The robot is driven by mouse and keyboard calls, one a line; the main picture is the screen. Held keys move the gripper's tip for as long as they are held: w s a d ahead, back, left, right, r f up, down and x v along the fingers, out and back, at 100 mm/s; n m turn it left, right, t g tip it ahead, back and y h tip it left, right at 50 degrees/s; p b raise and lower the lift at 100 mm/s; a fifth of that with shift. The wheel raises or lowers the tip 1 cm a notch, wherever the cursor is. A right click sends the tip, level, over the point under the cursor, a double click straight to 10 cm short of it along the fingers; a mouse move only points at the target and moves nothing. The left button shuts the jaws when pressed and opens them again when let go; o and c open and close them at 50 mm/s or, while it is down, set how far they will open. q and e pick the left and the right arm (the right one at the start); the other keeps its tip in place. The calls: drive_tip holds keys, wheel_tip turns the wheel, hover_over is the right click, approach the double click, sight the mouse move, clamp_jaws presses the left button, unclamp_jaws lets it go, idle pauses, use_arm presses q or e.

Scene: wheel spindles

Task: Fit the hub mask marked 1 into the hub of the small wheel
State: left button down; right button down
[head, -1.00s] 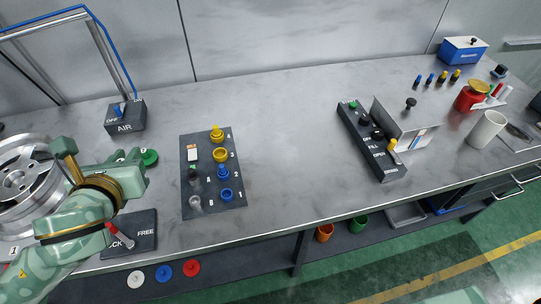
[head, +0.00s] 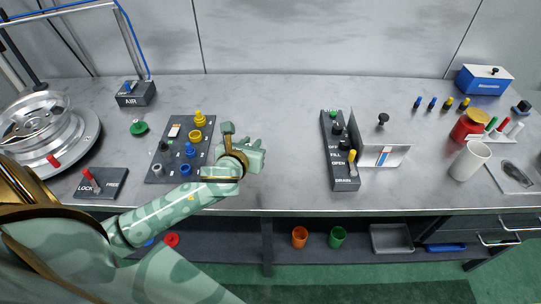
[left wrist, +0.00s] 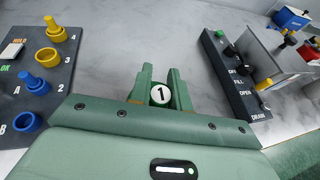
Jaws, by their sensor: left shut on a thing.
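The hub mask marked 1 (left wrist: 160,94) is a small pale disc with a black round mark, held between the two fingers of my left gripper (left wrist: 159,88). In the head view my left gripper (head: 243,138) hangs over the bench just right of the dark numbered board; the mask is not clear there. A silver wheel (head: 40,122) sits at the far left, partly cut by the picture edge. It is the only wheel I see, and my own arm stands in front of its lower side. My right gripper is not in view.
The dark board (head: 158,141) bears yellow and blue rings and plugs. The LOCK/FREE pad (head: 101,184) with a red lever and a green knob (head: 139,128) stand near the wheel. The FILL/DRAIN block (head: 342,170) is right of my gripper, with bare bench between.

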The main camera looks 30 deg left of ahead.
use_arm(q)
drive_tip(key=b, duration=0.4)
hover_over(268, 158)
drive_tip(key=s, duration=0.1)
wheel_tip(268, 158, down, 6)
drive_tip(key=shift+s+d+f, duration=0.1)
drive_tip(key=shift+s+f, duration=0.05)
drive_tip(key=shift+w+f, duration=0.4)
drive_tip(key=shift+w, duration=0.05)
drive_tip(key=f, duration=0.1)
drive_tip(key=f+b, duration=0.2)
drive_tip(key=f, duration=0.1)
drive_tip(key=shift+w, duration=0.3)
drive_tip(key=shift+r, duration=0.2)
drive_tip(key=c, duration=1.7)
unclamp_jaws()
drive_tip(key=shift+f, duration=0.2)
drive_tip(key=shift+c, duration=0.2)
drive_tip(key=o, duration=0.4)
drive_tip(key=shift+r, duration=0.1)
